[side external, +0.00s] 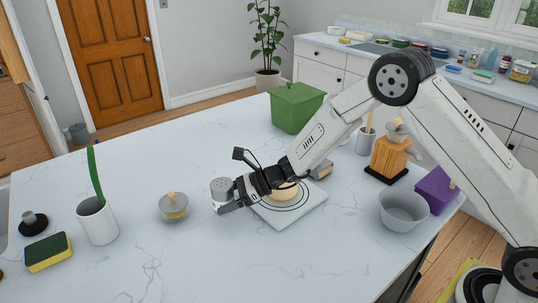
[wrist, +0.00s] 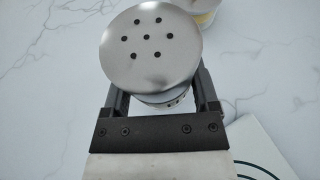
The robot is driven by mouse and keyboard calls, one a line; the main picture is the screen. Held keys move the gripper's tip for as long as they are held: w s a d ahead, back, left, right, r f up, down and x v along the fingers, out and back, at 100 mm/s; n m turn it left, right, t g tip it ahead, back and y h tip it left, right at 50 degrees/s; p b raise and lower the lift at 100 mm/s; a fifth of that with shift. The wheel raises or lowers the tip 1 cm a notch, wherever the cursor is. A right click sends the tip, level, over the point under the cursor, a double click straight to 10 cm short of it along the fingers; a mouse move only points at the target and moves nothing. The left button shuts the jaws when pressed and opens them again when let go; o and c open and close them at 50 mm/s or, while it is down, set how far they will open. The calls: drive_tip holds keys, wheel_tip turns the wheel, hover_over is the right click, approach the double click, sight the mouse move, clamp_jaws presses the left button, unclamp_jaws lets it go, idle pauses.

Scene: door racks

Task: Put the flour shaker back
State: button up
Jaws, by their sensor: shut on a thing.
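The flour shaker (side external: 221,187) is a small metallic cylinder. Its round lid with several dark holes fills the top middle of the wrist view (wrist: 150,47). My gripper (side external: 229,199) is shut on it, with one finger on each side of its body, as the wrist view (wrist: 161,100) also shows. The shaker looks upright, low over the marble counter left of the white board. I cannot tell whether its base touches the counter; the fingers hide its lower part.
A white board (side external: 309,206) with circle lines and a pale round piece (side external: 284,192) lies under my wrist. A lidded glass jar (side external: 173,209) stands left of the shaker. A grey bowl (side external: 403,211) and green box (side external: 297,108) stand farther right. The front counter is clear.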

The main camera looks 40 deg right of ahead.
drive_tip(key=shift+w+a+f, duration=0.1)
drive_tip(key=shift+w+f, duration=0.15)
drive_tip(key=shift+f, duration=1.6)
drive_tip(key=shift+f, duration=0.15)
drive_tip(key=o, duration=1.2)
drive_tip(key=shift+r, duration=0.2)
drive_tip(key=v, duration=0.3)
drive_tip(key=shift+r, duration=0.1)
wheel_tip(320, 180, up, 7)
